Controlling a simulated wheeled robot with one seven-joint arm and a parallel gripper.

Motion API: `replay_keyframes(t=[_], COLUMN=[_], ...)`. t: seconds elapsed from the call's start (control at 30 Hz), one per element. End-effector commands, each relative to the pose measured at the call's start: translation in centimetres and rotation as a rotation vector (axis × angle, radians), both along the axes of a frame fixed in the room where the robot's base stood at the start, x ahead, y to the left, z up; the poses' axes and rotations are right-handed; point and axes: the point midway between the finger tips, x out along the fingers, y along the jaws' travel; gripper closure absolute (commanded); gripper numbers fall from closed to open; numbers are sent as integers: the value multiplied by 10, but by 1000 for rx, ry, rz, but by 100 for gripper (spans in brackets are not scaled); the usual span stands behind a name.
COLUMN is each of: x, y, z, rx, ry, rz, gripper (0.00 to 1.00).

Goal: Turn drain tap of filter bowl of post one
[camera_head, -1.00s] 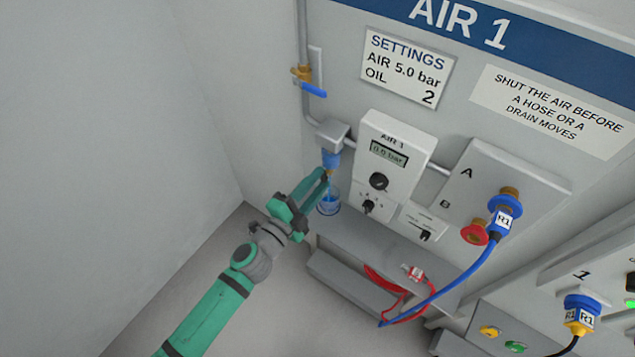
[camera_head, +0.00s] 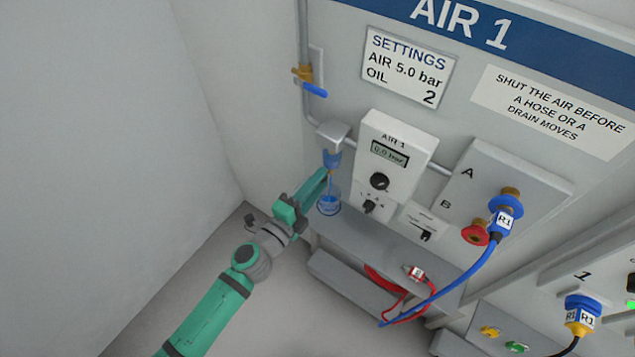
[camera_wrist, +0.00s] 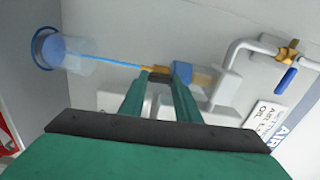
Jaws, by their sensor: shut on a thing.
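The blue filter bowl (camera_head: 331,158) hangs under a grey head on the pipe of the AIR 1 post, and it also shows in the wrist view (camera_wrist: 200,78). Its small brass drain tap (camera_wrist: 153,70) sits at the bowl's end. My gripper (camera_head: 324,174) reaches it from the lower left. In the wrist view my gripper (camera_wrist: 157,76) has its two green fingers on either side of the tap, shut on it. A thin blue stream (camera_wrist: 110,62) runs from the tap into a clear cup (camera_wrist: 75,55) with blue liquid in it. The fingers partly hide the tap in the head view.
The cup (camera_head: 328,206) stands on a grey ledge (camera_head: 375,245) under the bowl. The regulator panel (camera_head: 395,150) reads 0.0 bar, right of the bowl. A brass valve with a blue lever (camera_head: 314,90) is above. A blue hose (camera_head: 470,265) and red hose lie farther right.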

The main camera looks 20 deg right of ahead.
Motion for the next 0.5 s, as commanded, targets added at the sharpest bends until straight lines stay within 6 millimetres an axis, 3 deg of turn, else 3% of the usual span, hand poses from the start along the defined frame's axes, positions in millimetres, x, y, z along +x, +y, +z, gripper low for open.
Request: replay_keyframes(t=[0.1, 0.13, 0.2, 0.5], x=[0, 0, 0, -1], y=[0, 0, 0, 1], z=[-2, -2, -1, -1], rx=[2, 1, 0, 0], ry=[3, 3, 3, 1], rz=[-1, -1, -1, 0], gripper=[93, 63, 52, 52])
